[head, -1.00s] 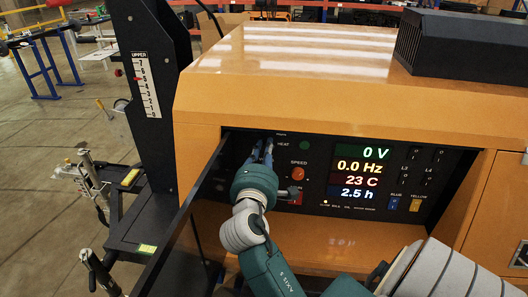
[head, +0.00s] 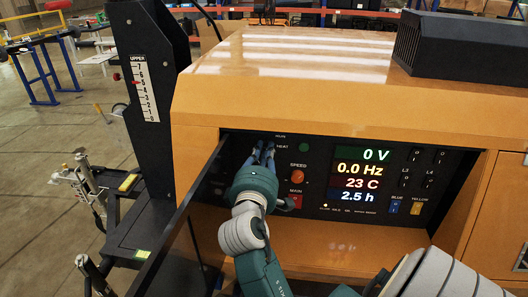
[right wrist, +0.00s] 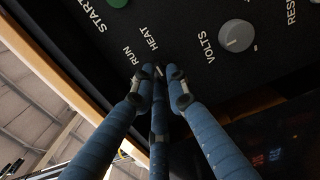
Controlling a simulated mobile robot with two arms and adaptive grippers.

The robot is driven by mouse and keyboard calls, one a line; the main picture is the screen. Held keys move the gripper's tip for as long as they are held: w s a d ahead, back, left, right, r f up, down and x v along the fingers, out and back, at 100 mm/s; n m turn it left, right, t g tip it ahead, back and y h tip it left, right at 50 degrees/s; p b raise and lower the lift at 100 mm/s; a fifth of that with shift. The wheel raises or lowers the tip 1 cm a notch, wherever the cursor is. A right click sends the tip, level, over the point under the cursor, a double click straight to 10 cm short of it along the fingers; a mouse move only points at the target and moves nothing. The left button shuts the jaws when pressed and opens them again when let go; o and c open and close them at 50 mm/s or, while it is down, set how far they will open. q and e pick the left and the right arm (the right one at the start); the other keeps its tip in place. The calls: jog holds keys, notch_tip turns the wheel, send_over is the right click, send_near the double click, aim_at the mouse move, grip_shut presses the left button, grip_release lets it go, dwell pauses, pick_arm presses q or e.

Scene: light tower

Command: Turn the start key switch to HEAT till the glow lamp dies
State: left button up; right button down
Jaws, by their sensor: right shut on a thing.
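The start key switch is on the black control panel (head: 340,143), by the RUN and HEAT lettering; my fingers hide nearly all of it, so its angle cannot be read. My right gripper (head: 263,150) reaches up to it from below, its blue fingers closed in around the key. In the right wrist view the gripper (right wrist: 157,76) has its fingertips drawn together just below HEAT. A small amber lamp (head: 325,206) is lit at the panel's lower edge; I cannot read whether it is the glow lamp. My left gripper is out of view.
The green START button (head: 304,147), orange SPEED knob (head: 297,176) and red MAIN switch (head: 295,202) sit right of my fingers. The VOLTS knob (right wrist: 236,36) is close by. The open panel door (head: 185,212) stands close on the left. The display (head: 362,175) reads 0 V.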

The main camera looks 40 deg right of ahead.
jog(key=c, duration=1.7)
grip_release()
jog(key=shift+s+d, duration=0.1)
